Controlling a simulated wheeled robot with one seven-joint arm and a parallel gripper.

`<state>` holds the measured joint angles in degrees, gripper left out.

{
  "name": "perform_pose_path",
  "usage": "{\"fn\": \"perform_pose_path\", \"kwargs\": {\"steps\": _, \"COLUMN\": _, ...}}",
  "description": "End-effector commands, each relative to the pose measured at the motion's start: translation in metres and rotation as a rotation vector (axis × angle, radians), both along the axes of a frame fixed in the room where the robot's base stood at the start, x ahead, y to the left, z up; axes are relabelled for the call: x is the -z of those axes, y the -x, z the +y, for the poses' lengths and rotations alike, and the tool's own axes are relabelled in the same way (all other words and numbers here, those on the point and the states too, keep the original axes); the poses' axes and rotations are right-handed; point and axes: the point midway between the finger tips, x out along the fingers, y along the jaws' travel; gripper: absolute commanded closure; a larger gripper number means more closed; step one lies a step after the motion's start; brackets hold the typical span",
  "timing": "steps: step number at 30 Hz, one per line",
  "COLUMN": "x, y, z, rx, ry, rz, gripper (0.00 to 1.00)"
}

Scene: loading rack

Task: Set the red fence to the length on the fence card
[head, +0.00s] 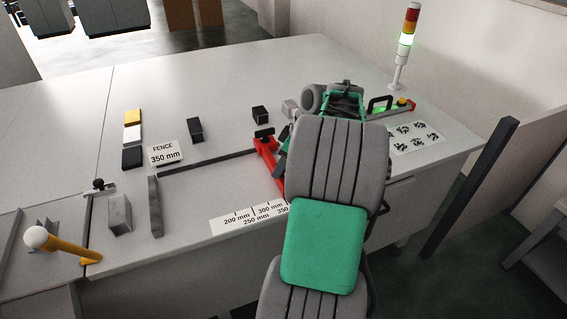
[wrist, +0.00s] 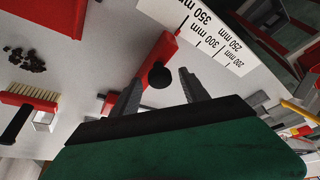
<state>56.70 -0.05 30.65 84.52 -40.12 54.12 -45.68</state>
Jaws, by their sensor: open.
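The fence card (head: 165,154) reads "FENCE 350 mm" and stands on the bench, left of centre in the head view. The red fence (head: 267,150) is partly hidden behind my arm. In the wrist view the red fence (wrist: 157,58) carries a round black knob (wrist: 159,76). My gripper (wrist: 160,78) is open, with one finger on each side of the knob; I cannot tell whether they touch it. The white length scale (wrist: 207,36) shows 200 to 350 mm. The red fence's end lies beside the 300 to 350 stretch; the exact reading is unclear.
A dark rail (head: 207,164) runs left from the fence. Yellow, white and black blocks (head: 132,133) sit at the left, and a yellow lever (head: 75,250) at the front left.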

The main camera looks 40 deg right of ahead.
Motion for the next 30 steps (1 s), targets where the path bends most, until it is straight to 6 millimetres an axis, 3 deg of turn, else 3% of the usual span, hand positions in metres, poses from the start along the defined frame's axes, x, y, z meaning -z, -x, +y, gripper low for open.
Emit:
{"fn": "perform_pose_path", "kwargs": {"steps": 5, "x": -0.009, "y": 0.003, "z": -0.002, "rx": 0.001, "ry": 0.001, "rz": -0.002, "gripper": 0.47}}
{"fn": "perform_pose_path", "kwargs": {"steps": 15, "x": -0.068, "y": 0.026, "z": -0.012, "rx": 0.003, "ry": 0.001, "rz": -0.002, "gripper": 0.47}}
{"fn": "perform_pose_path", "kwargs": {"steps": 30, "x": -0.072, "y": 0.028, "z": -0.013, "rx": 0.020, "ry": -0.008, "rz": 0.003, "gripper": 0.47}}
